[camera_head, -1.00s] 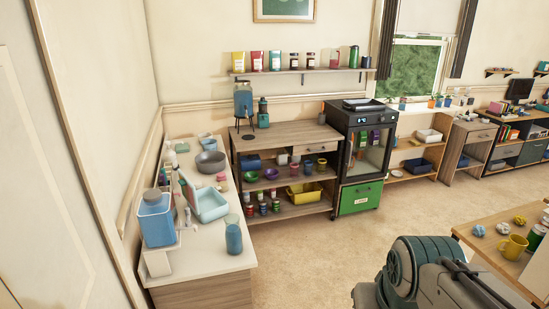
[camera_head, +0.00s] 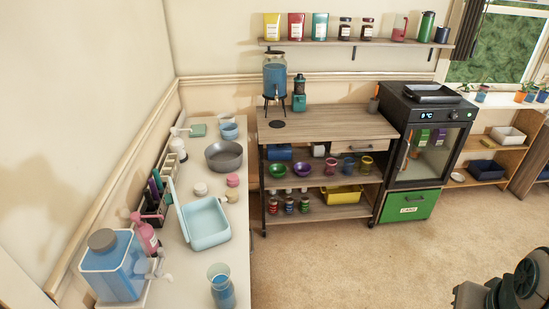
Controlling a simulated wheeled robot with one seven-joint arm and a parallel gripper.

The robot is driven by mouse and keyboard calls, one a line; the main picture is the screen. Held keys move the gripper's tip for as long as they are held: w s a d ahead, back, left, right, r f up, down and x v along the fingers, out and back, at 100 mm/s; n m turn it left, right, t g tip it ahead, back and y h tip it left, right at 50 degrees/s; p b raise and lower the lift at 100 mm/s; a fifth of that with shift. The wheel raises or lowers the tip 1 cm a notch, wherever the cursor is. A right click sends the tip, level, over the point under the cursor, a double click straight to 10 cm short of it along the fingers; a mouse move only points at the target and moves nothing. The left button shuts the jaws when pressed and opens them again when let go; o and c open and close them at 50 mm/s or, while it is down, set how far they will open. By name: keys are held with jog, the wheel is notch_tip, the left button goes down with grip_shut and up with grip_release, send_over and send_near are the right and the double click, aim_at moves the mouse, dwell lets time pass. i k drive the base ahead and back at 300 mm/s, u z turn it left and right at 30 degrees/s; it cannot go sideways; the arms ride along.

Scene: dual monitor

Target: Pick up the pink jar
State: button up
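A small pink jar (camera_head: 233,180) stands on the left white counter (camera_head: 208,268), just below the grey pot. A second small pale pink item (camera_head: 231,196) is right below it, almost touching, and a cream one (camera_head: 200,188) is to its left. Only part of my dark arm shows at the lower right corner, far from the counter. My gripper's fingers are out of view.
The carpet (camera_head: 350,265) in front is clear.

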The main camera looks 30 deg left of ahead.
aim_at(232, 180)
jog(key=i, duration=1.9)
jog(key=u, duration=0.95)
jog(key=i, duration=1.05)
jog(key=u, duration=1.6)
jog(key=i, duration=0.65)
jog(key=u, duration=0.45)
